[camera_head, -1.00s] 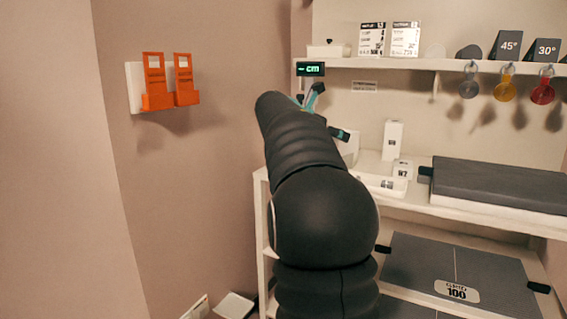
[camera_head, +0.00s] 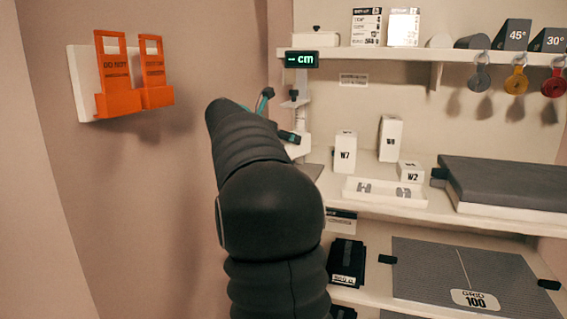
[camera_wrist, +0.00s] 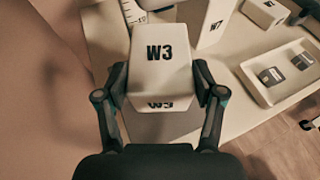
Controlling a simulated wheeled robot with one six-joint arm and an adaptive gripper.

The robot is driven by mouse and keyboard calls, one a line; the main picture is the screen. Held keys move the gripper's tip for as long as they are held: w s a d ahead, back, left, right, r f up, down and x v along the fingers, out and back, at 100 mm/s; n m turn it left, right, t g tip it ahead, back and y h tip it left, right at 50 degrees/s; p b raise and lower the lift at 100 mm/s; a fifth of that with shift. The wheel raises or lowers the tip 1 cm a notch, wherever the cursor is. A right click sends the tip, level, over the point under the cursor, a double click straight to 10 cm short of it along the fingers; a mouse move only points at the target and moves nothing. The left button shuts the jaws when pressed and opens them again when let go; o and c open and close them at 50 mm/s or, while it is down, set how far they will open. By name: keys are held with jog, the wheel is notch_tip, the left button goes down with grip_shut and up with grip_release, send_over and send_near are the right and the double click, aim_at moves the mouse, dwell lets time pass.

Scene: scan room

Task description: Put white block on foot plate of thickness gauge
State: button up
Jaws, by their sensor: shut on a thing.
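My gripper (camera_wrist: 162,88) is shut on a white block (camera_wrist: 160,55) marked W3, with a finger on each side of it. In the head view my gripper (camera_head: 279,117) is mostly hidden behind my arm, beside the gauge, and the block cannot be made out. The thickness gauge (camera_head: 302,58) has a dark display reading "– cm" on a pale upright post. A grey plate (camera_head: 312,170), likely its foot plate, shows partly past my arm. In the wrist view a grey surface (camera_wrist: 165,126) lies below the block; I cannot tell whether they touch.
White blocks W7 (camera_head: 344,152), W8 (camera_head: 390,139) and W2 (camera_head: 411,171) stand right of the gauge, behind a white tray (camera_head: 386,197). A dark grey pad (camera_head: 505,180) lies further right. Orange holders (camera_head: 118,85) hang on the left wall.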

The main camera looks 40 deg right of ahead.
jog(key=shift+f+b, duration=0.55)
jog(key=shift+f, duration=2.1)
jog(key=shift+f, duration=0.15)
jog(key=o, duration=1.5)
jog(key=shift+f, duration=0.1)
jog(key=shift+c, duration=0.2)
